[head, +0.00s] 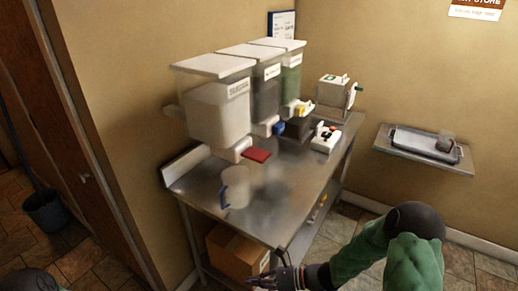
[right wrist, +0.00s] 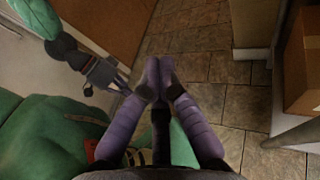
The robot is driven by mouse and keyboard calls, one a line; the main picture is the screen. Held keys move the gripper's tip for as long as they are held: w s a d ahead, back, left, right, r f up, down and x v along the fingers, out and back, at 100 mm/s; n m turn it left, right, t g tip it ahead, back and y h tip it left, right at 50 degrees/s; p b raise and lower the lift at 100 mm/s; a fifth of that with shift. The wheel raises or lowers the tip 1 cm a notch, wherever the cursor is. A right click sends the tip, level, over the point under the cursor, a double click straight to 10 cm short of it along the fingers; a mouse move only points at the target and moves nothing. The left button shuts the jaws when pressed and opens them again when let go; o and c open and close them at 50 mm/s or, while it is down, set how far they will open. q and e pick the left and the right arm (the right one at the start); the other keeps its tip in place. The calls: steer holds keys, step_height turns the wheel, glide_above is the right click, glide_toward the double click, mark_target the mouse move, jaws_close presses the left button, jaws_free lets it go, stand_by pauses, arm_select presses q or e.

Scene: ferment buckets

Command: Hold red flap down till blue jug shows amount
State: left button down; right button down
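The red flap (head: 257,155) sticks out at the foot of the nearest clear dispenser (head: 217,110), which has a white spout. The blue jug (head: 235,187), a clear jug with a blue handle, stands upright on the metal table just in front of the flap. It looks empty, and no amount can be read on it. My right gripper (head: 264,280) is low in front of the table, apart from jug and flap. In the right wrist view its purple fingers (right wrist: 159,78) meet at the tips with nothing between them. A dark gripper (right wrist: 112,80), apparently my left, shows there; its fingers are unclear.
Two more dispensers stand behind, one with a blue flap (head: 278,128). A white device (head: 326,138) and a box (head: 335,92) stand farther back on the metal table (head: 290,205). A cardboard box (head: 232,255) sits underneath. A wall shelf (head: 440,165) holds a tray. The table front is clear.

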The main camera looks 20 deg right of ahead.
steer(key=s+a+f+n+g+h, duration=0.3)
steer(key=s+f+n+g+h, duration=0.5)
steer(key=s+f+n, duration=0.6)
step_height(320, 180, down, 8)
steer(key=w+a+n+t+h, duration=0.1)
steer(key=n+t, duration=0.1)
steer(key=n, duration=0.4)
steer(key=shift+a+h, duration=0.3)
steer(key=shift+r, duration=0.1)
